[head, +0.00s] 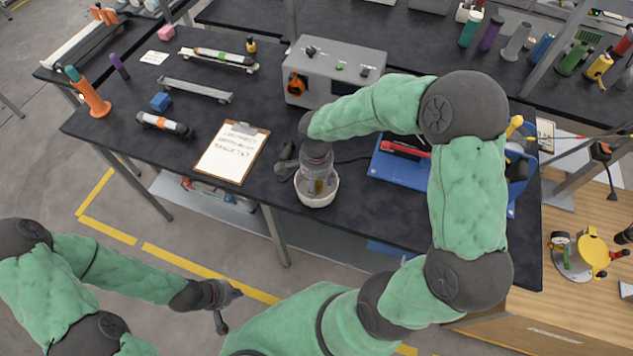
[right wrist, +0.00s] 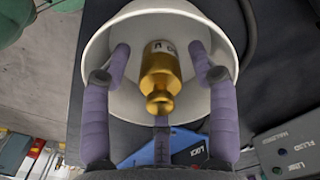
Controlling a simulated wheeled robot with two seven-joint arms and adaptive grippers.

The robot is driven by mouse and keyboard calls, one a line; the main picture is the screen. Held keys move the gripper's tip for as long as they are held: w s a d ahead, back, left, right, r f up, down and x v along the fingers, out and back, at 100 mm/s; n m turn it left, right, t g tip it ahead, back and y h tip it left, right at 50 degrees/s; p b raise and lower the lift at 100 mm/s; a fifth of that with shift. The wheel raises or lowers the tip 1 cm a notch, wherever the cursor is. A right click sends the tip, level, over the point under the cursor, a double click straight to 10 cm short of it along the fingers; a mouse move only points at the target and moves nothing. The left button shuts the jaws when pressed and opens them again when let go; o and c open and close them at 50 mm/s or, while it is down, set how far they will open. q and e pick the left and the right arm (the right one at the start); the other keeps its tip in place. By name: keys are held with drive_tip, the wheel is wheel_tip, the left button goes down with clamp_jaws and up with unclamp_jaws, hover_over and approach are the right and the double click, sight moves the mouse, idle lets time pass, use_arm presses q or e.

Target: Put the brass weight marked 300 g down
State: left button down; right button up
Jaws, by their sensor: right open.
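The brass weight (right wrist: 160,78) is inside a white bowl (right wrist: 185,24) in the right wrist view, its knob toward the bottom of the picture. Its marking shows only in part and I cannot read it. My right gripper (right wrist: 160,62) is open, with its purple fingers reaching into the bowl on either side of the weight and gaps between. In the head view the right gripper (head: 316,178) points down into the bowl (head: 318,203) near the table's front edge and mostly hides the weight. My left gripper (head: 225,303) is empty, fingers spread, away from the table.
A clipboard (head: 232,152) lies left of the bowl on the dark table (head: 270,205). A grey box with knobs (head: 335,72) stands behind. A blue tray (head: 385,172) is to the right. A dark object (head: 285,163) lies close beside the bowl.

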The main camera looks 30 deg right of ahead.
wheel_tip(320, 180, up, 11)
drive_tip(key=shift+r+p, duration=0.1)
drive_tip(key=shift+p, duration=1)
